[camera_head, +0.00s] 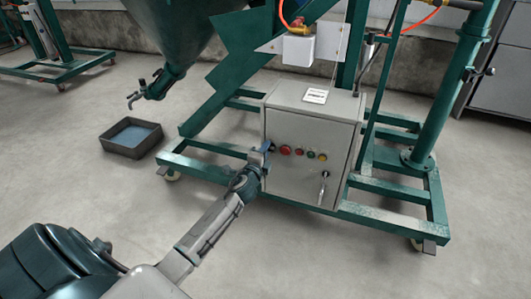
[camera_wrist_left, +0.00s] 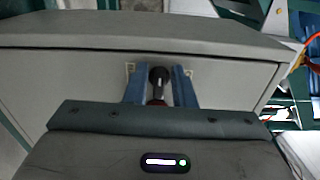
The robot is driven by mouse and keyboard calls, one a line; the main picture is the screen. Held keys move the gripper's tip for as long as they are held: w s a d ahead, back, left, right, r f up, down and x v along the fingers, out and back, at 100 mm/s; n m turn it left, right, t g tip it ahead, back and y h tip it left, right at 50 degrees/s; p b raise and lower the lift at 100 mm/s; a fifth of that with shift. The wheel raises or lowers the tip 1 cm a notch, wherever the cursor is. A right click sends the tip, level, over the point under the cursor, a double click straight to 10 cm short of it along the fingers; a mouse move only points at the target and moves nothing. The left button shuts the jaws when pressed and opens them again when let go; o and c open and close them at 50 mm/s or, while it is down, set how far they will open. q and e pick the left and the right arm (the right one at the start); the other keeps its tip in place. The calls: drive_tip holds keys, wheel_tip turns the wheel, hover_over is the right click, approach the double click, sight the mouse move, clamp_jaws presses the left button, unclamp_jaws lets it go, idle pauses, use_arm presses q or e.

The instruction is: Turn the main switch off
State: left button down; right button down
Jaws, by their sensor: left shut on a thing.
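In the left wrist view the switch (camera_wrist_left: 157,78) stands between my two blue fingers. My left gripper (camera_head: 266,149) is at the cabinet front, shut on the switch; the fingers also show in the left wrist view (camera_wrist_left: 158,88). The gripper hides part of the switch in the head view, so I cannot tell its turned position. My right gripper is in neither view.
Right of the switch are a red button (camera_head: 285,150) and several smaller coloured ones. A key or latch (camera_head: 323,183) sits lower on the door. The cabinet stands on a green wheeled frame (camera_head: 395,216). A dark tray (camera_head: 131,138) lies on the floor left. Floor in front is clear.

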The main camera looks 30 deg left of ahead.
use_arm(q)
drive_tip(key=shift+f+n, duration=0.1)
drive_tip(key=shift+n, duration=0.2)
drive_tip(key=c, duration=1.5)
unclamp_jaws()
drive_tip(key=shift+s, duration=0.15)
drive_tip(key=v, duration=1)
drive_tip(key=shift+s+d, duration=0.15)
drive_tip(key=shift+s, duration=0.1)
